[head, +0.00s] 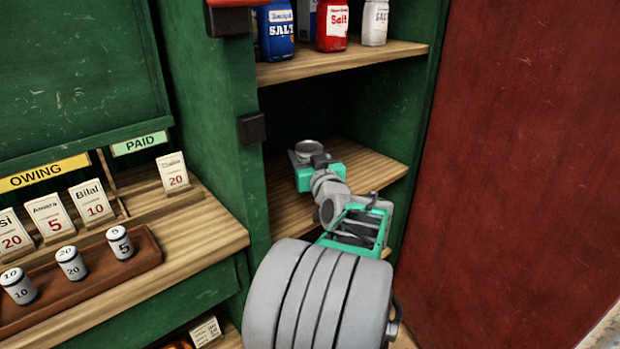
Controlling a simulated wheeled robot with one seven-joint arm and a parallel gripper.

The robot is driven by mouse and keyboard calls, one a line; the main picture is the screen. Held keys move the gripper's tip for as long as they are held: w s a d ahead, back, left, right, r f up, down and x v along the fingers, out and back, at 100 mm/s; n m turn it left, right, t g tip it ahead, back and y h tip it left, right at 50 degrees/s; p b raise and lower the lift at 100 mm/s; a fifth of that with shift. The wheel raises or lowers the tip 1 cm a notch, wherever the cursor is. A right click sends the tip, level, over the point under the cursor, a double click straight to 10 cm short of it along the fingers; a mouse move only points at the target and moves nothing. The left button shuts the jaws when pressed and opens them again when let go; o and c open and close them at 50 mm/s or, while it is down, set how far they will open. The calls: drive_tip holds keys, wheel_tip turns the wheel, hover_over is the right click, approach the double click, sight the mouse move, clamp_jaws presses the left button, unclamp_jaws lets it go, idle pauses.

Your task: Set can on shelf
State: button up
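A can with a round grey metallic top (307,146) shows at the far end of my arm, inside the lower compartment of the green cabinet. Only its top is clear; its side and base are hidden behind my gripper. My gripper (310,160) is at the can, over the lower wooden shelf (365,165). Its fingers are hidden, so I cannot tell whether they are open or shut on the can. I also cannot tell whether the can touches the shelf board.
The upper shelf (345,62) holds blue, red and white salt containers. The cabinet's green side post (215,120) stands left of my arm, and a dark red panel (510,150) stands right. Left is a counter with number cards and a tray (140,262) of small weights. The lower shelf's right part is bare.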

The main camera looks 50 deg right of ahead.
drive_tip(key=d+f, duration=0.1)
drive_tip(key=f, duration=0.1)
drive_tip(key=w+d+f, duration=0.1)
drive_tip(key=d, duration=0.1)
drive_tip(key=shift+f+b, duration=0.4)
wheel_tip(320, 180, down, 3)
drive_tip(key=shift+d+r+b, duration=0.1)
drive_tip(key=shift+d+b, duration=0.05)
drive_tip(key=shift+b, duration=0.45)
drive_tip(key=shift+f, duration=0.2)
drive_tip(key=shift+f, duration=0.25)
drive_tip(key=o, duration=1.7)
drive_tip(key=shift+o, duration=0.2)
drive_tip(key=shift+r, duration=0.2)
drive_tip(key=shift+s+a, duration=0.2)
drive_tip(key=shift+s, duration=0.1)
drive_tip(key=v, duration=1.1)
drive_tip(key=shift+s+p, duration=0.15)
drive_tip(key=shift+p, duration=0.25)
